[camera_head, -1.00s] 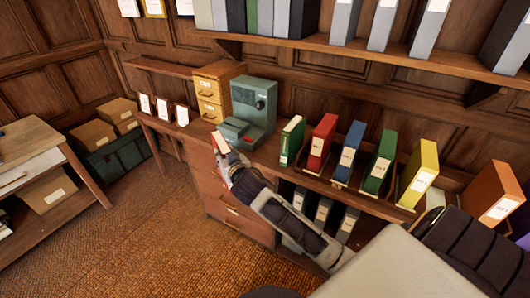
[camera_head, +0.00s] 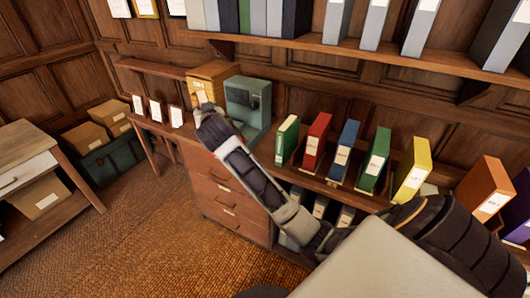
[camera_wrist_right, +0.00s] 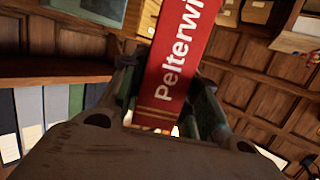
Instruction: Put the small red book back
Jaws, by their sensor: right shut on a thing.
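The small red book (camera_wrist_right: 178,62) fills the middle of the right wrist view. Its red face carries white lettering that starts "Pelterwi" and gold bands near the end closest to the gripper. My right gripper (camera_wrist_right: 170,88) is shut on it, one finger on each side. The book cannot be made out clearly there. My left gripper is not in view.
Coloured binders, such as a red one (camera_head: 317,138) and a yellow one (camera_head: 413,168), stand spaced to the right. An upper shelf (camera_head: 350,55) holds grey binders. Small framed cards (camera_head: 157,110) stand left.

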